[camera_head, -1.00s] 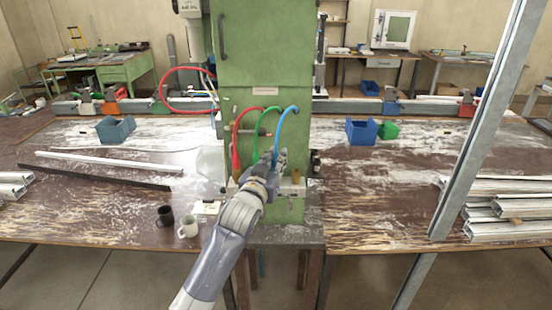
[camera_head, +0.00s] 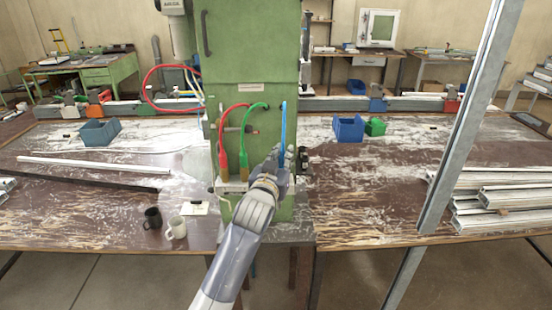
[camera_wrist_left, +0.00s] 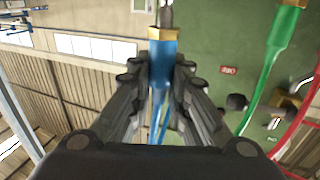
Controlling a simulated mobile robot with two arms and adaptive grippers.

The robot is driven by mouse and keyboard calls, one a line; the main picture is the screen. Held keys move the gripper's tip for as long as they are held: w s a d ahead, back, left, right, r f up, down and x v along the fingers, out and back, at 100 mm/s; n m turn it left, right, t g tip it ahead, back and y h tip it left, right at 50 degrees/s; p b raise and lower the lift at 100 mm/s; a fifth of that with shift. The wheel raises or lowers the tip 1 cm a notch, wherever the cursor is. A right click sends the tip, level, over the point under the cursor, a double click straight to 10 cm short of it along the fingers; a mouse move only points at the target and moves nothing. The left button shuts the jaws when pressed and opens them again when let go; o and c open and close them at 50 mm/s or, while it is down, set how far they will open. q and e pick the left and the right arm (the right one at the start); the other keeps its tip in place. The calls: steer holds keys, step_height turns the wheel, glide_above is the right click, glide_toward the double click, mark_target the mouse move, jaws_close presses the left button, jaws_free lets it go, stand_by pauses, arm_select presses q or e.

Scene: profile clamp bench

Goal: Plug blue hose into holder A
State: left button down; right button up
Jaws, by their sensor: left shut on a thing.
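The blue hose (camera_head: 283,125) hangs nearly straight down the front of the green cabinet in the head view. My left gripper (camera_head: 281,158) is shut on its lower end. In the left wrist view, the blue hose end (camera_wrist_left: 162,62) sits between the fingers of my left gripper (camera_wrist_left: 163,75), and its brass fitting (camera_wrist_left: 163,33) sticks out past them. A grey pin (camera_wrist_left: 166,13) lies in line with the fitting; I cannot tell whether they are joined. I cannot read a label for holder A. My right gripper is not in view.
The green hose (camera_head: 244,150) and red hose (camera_head: 222,150) hang left of my gripper, with brass ends near a pale ledge (camera_head: 232,187). A dark mug (camera_head: 153,217) and a white mug (camera_head: 177,227) stand at the front left. A metal post (camera_head: 470,130) rises at right.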

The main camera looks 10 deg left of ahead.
arm_select(q)
steer(key=w+d+b, duration=0.2)
steer(key=d+b, duration=0.1)
steer(key=d, duration=0.5)
steer(key=shift+w+d+b, duration=0.15)
steer(key=shift+b, duration=0.15)
stand_by(0.5)
steer(key=w+a+b, duration=0.3)
steer(key=w+b, duration=0.5)
steer(key=w, duration=0.5)
steer(key=shift+w+a+b, duration=0.35)
steer(key=shift+w, duration=0.05)
stand_by(1.4)
steer(key=shift+a, duration=0.15)
stand_by(0.7)
